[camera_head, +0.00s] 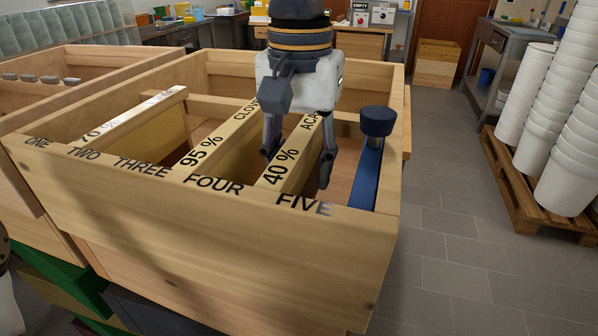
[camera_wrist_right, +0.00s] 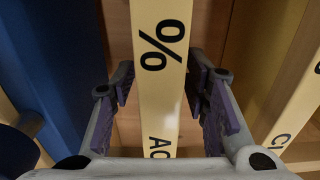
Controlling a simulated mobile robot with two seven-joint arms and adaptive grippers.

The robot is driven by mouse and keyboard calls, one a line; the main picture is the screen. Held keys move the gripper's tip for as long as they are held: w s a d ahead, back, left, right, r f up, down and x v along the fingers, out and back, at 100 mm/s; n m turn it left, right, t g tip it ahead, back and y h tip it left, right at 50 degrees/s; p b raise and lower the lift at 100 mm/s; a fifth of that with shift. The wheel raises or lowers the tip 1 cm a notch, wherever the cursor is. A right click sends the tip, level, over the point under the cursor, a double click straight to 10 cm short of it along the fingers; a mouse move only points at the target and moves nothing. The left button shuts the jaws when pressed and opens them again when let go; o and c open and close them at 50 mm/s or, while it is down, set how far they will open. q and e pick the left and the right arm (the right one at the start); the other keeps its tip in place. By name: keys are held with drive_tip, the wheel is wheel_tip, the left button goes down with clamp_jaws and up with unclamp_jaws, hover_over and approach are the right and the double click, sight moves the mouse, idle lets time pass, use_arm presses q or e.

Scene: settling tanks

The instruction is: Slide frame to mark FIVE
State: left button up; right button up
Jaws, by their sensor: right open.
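The wooden tank (camera_head: 150,205) has ONE to FIVE written along its front wall. The mark FIVE (camera_head: 303,205) is near its right end. A frame with a pale top bar labelled 40 % (camera_head: 276,173) meets the front wall between FOUR and FIVE. My right gripper (camera_head: 298,165) is open above it, pointing down. In the right wrist view this top bar (camera_wrist_right: 161,100) runs between the open fingers, with a gap on each side. Another frame, labelled 95 % (camera_head: 203,152), stands to its left. My left gripper is not in view.
A blue bar (camera_head: 367,178) with a dark knob (camera_head: 377,121) stands along the tank's right side. A further frame (camera_head: 130,115) is at the left. Stacked white buckets (camera_head: 570,150) stand on a pallet at right, beyond clear tiled floor (camera_head: 450,230).

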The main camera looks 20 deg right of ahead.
drive_tip(key=shift+f, duration=1.65)
clamp_jaws()
